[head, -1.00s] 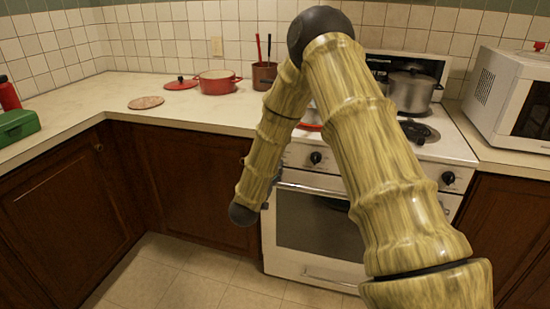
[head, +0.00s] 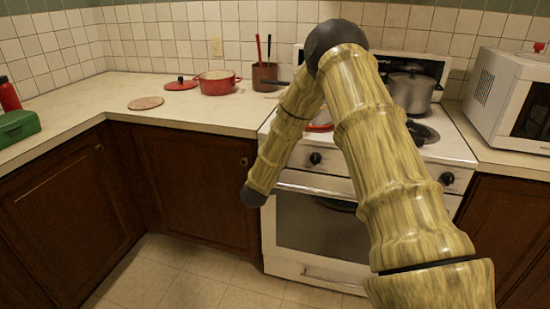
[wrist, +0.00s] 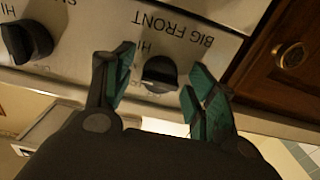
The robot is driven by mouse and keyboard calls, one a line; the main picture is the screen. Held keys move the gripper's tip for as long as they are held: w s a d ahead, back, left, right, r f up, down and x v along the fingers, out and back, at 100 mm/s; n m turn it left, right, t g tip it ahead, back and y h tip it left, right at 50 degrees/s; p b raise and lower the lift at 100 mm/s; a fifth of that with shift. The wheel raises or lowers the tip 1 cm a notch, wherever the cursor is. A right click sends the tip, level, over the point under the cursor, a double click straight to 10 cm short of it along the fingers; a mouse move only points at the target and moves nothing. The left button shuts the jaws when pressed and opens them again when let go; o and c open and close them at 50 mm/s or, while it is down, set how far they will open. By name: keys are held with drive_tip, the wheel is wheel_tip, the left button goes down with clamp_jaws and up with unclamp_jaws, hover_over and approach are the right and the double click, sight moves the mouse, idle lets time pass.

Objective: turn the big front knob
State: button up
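The big front knob (wrist: 160,72) is a dark round knob on the white oven panel, beside an upside-down "BIG FRONT" label in the wrist view. My gripper (wrist: 161,63) is open, with one teal-padded finger on each side of the knob. Gaps show between the knob and both fingers, and I cannot tell whether they touch lower down. In the head view, my arm hides the gripper and this knob at the left end of the stove panel.
Another knob (wrist: 27,40) sits to the left in the wrist view. A wooden cabinet front with a round pull (wrist: 290,55) is close on the right. In the head view, a pot (head: 411,90) stands on the stove (head: 315,228), and a microwave (head: 507,98) is at right.

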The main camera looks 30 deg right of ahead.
drive_tip(key=c, duration=0.9)
drive_tip(key=shift+m+b, duration=0.35)
drive_tip(key=shift+m, duration=0.45)
drive_tip(key=o, duration=1.1)
drive_tip(key=shift+c, duration=0.2)
drive_tip(key=v, duration=1.2)
drive_tip(key=shift+s, duration=0.1)
